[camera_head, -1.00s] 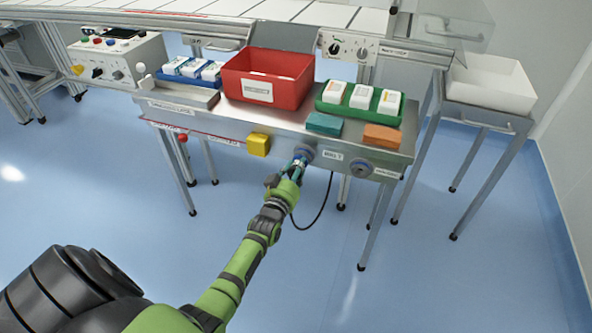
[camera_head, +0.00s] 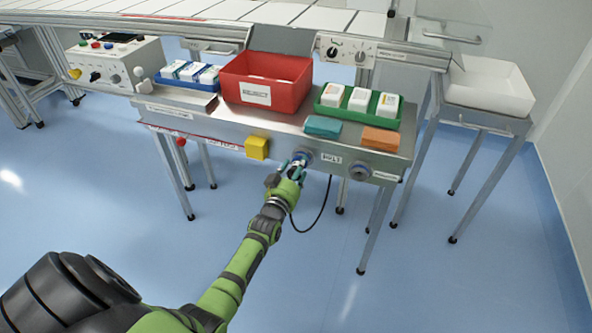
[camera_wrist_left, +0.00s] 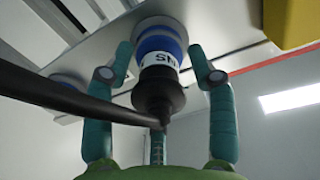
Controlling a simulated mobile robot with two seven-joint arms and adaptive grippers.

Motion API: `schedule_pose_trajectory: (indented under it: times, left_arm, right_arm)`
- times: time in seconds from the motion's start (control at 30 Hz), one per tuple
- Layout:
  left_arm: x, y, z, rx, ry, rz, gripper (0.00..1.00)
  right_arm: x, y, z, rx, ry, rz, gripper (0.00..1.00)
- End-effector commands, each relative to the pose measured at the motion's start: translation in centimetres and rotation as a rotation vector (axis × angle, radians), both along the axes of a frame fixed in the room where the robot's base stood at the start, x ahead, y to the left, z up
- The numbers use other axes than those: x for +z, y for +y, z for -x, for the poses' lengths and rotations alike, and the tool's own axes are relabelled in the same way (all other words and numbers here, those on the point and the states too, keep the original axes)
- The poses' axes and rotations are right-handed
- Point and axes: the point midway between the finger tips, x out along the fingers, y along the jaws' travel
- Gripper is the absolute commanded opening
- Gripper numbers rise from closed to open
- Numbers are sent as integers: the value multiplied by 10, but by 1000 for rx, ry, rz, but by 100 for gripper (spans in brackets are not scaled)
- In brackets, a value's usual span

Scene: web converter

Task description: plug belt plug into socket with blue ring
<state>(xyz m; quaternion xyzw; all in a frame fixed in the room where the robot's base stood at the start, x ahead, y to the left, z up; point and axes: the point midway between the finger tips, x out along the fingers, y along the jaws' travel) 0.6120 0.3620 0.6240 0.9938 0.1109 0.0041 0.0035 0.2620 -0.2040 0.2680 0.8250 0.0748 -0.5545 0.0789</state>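The belt plug (camera_wrist_left: 158,92), a black body with a white lettered band, sits end-on against the socket with the blue ring (camera_wrist_left: 160,42) in the left wrist view. Its black cable (camera_wrist_left: 50,92) runs off to the left. I cannot tell how deep the plug sits. My left gripper (camera_wrist_left: 160,72) is open, with one teal finger on each side of the plug and a visible gap to it. In the head view, my left gripper (camera_head: 293,165) is just in front of the socket (camera_head: 303,155), left of the BELT label. My right gripper is not in view.
A second round socket (camera_head: 360,172) is farther right on the panel. A yellow block (camera_head: 257,147) is just left of my gripper. A red bin (camera_head: 264,80), a green tray (camera_head: 330,103), a teal block (camera_head: 323,126) and an orange block (camera_head: 381,138) stand above. Floor below is free.

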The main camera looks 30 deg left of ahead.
Motion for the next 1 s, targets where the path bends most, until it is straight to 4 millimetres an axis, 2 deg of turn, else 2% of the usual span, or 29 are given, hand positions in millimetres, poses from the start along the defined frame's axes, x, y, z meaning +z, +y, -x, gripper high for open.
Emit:
schedule_pose_trajectory:
  times: [0.33, 0.47, 0.57, 0.8, 1.0]
  left_arm:
    - [-2, 0, 2, 0, 4, 1, 66]
    - [-3, -3, 12, 0, 5, 1, 66]
    - [-4, -6, 28, 0, 6, 0, 66]
    - [-3, -17, 78, 0, 5, 1, 66]
    - [-2, -24, 107, 0, 3, 0, 66]
  right_arm:
    - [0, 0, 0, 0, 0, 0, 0]
    - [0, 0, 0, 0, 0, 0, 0]
    - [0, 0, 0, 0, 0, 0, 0]
    - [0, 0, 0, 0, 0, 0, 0]
    - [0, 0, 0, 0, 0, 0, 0]
